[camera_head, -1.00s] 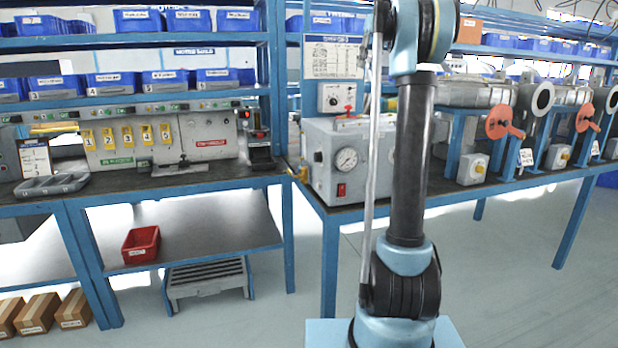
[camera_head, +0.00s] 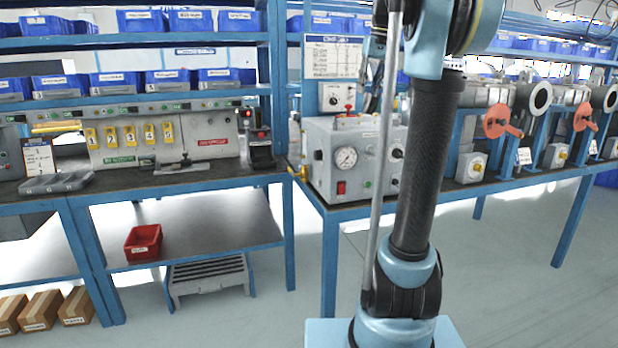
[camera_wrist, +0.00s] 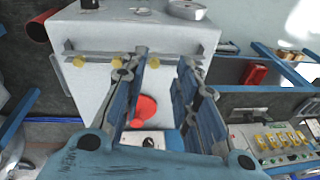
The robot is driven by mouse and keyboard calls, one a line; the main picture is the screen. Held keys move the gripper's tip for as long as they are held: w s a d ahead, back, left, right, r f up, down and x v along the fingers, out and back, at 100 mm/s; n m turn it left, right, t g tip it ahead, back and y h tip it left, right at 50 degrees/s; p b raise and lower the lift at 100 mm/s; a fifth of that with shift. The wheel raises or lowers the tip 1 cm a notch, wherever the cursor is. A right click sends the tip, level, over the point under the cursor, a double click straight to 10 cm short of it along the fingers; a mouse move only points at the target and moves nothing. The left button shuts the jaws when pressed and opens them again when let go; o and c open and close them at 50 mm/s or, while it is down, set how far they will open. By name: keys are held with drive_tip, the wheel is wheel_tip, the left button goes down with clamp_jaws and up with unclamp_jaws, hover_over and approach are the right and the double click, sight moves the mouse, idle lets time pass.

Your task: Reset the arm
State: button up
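My gripper (camera_head: 372,88) hangs beside my upper arm in the head view, in front of the shelf posts and above the grey gauge box (camera_head: 324,165). It is partly hidden by my arm. In the wrist view my gripper (camera_wrist: 163,65) has its two fingers apart, with nothing held between them. A red round part (camera_wrist: 142,110) shows in the gap, beyond the fingers. My arm stands up from its base, leaning slightly right.
The left bench has yellow numbered tags (camera_head: 130,136) and a grey tray (camera_head: 57,183). A red bin (camera_head: 143,242) sits on its lower shelf. The right bench carries machines with orange handwheels (camera_head: 497,121). Blue bins line the shelves. Floor at right is clear.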

drive_tip(key=s+f+m+h, duration=0.1)
drive_tip(key=s+f, duration=1.5)
drive_tip(key=f, duration=0.5)
drive_tip(key=s+f, duration=1.7)
drive_tip(key=f, duration=0.4)
drive_tip(key=shift+a+m+t+h, duration=0.35)
drive_tip(key=shift+m+t+h, duration=0.05)
